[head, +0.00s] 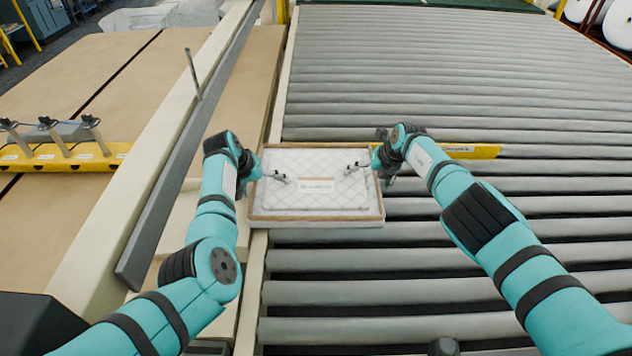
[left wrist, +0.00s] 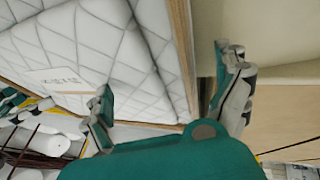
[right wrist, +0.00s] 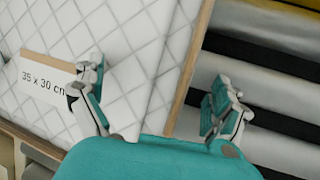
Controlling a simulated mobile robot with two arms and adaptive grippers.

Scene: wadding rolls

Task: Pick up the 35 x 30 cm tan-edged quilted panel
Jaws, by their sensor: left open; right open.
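The white quilted panel (head: 318,200) with tan edges lies flat, partly on the rollers and partly over the pale rail at their left side. A label on it reads 35 x 30 cm in the right wrist view (right wrist: 45,75). My left gripper (head: 265,178) is open at the panel's left edge, one finger above the quilted face and the other outside the edge, as the left wrist view (left wrist: 165,85) shows. My right gripper (head: 368,170) is open at the right edge, likewise with one finger over the face and one outside. I cannot tell whether any finger touches the panel.
Grey conveyor rollers (head: 440,80) fill the right and far side. A yellow bar (head: 470,151) lies among the rollers, right of my right gripper. A tan board surface (head: 100,70) and a yellow bracket with clamps (head: 65,157) are at left, beyond a grey rail (head: 180,160).

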